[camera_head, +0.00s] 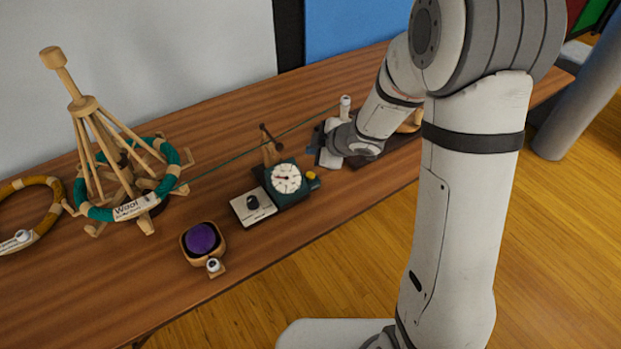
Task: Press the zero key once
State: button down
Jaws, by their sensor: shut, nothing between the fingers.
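A green yarn runs from the wooden skein winder (88,105) past the device towards a white-topped post (345,102) near my wrist. A white plate with a black knob (252,204) adjoins the device. A bowl with a purple ball (201,239) stands front left.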

aim_at(313, 177)
notch_tip(313, 177, down, 7)
jog(key=b, duration=0.5)
jog(key=shift+r, duration=0.2)
dwell(1.6)
jog(key=shift+f+b, duration=0.4)
jog(key=shift+b, duration=0.05)
jog(key=shift+f+b, duration=0.3)
jog(key=shift+f, duration=0.15)
dwell(0.4)
jog(key=shift+r, duration=0.15)
jog(key=shift+r+p, duration=0.75)
jog(key=shift+p, duration=0.25)
notch_tip(313, 177, up, 5)
jog(key=p, duration=0.5)
